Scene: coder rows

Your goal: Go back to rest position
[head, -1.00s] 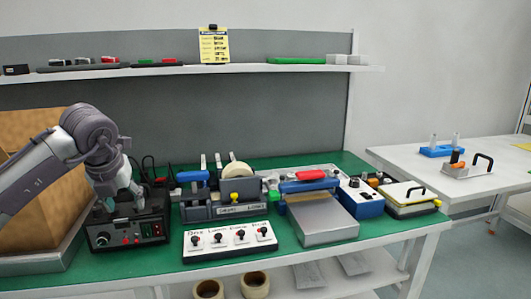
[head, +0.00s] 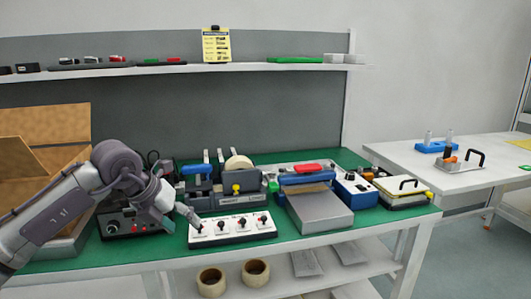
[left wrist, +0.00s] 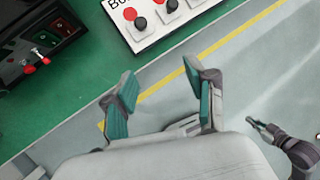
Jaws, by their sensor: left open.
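My left gripper (head: 180,217) is in the head view at the left, in front of the green bench. Its fingers are near the left end of the white switch panel. In the left wrist view, my left gripper (left wrist: 166,88) has its two teal-padded fingers spread apart with nothing between them. It is over the bench's front edge and the grey floor, apart from the panel. My right gripper is not in the head view. A dark grey jointed part, seemingly of my right arm (left wrist: 290,145), shows at the right of the left wrist view; its finger state is unclear.
The white switch panel (head: 232,229) with red and black knobs and a black power unit (head: 118,224) stand close to my left gripper. A grey press (head: 318,212) and a blue box (head: 356,191) stand further right. Tape rolls (head: 211,281) lie on the lower shelf.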

